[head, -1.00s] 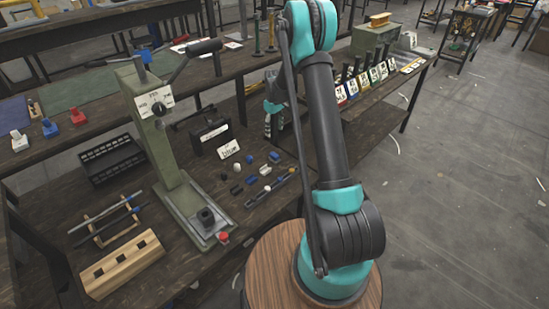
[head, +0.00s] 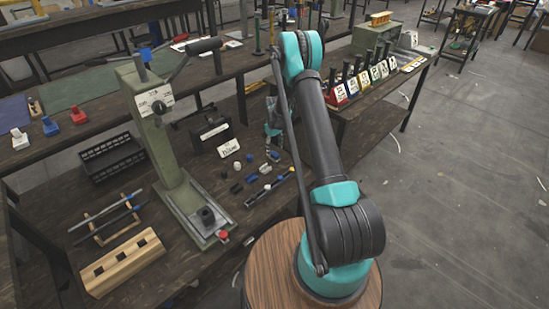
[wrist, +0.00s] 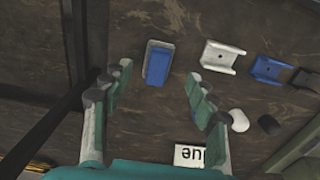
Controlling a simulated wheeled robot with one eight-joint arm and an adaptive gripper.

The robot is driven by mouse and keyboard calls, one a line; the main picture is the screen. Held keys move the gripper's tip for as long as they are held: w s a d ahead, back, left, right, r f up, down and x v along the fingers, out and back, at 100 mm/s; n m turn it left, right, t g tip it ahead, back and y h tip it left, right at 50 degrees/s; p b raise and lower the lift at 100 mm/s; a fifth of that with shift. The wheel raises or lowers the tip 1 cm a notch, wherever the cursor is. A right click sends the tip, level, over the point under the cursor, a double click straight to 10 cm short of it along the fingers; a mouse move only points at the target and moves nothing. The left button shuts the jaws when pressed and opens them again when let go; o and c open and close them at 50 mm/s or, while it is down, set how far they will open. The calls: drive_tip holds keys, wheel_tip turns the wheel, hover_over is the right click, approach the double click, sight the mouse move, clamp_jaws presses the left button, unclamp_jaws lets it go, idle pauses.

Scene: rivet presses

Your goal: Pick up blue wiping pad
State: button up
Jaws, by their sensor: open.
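The blue wiping pad (wrist: 156,64) lies on the dark wooden bench in the wrist view, as a blue block with a pale grey part showing at its upper edge. My gripper (wrist: 158,92) is open and empty, its two fingers well apart. The pad appears in line with the gap between the fingertips, a little past them in the picture, with no contact visible. In the head view my gripper (head: 273,128) is partly behind my arm, above the bench's small parts.
A white bracket (wrist: 221,57) and a blue bracket (wrist: 268,68) lie right of the pad. White (wrist: 238,121) and black (wrist: 269,125) pellets lie near the right finger. A lettered card (wrist: 190,156) stands nearby. A green press (head: 160,150) stands left in the head view.

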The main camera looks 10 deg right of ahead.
sight(274, 153)
drive_tip(key=shift+w+f, duration=0.2)
drive_tip(key=shift+f, duration=2.05)
drive_tip(key=c, duration=1.2)
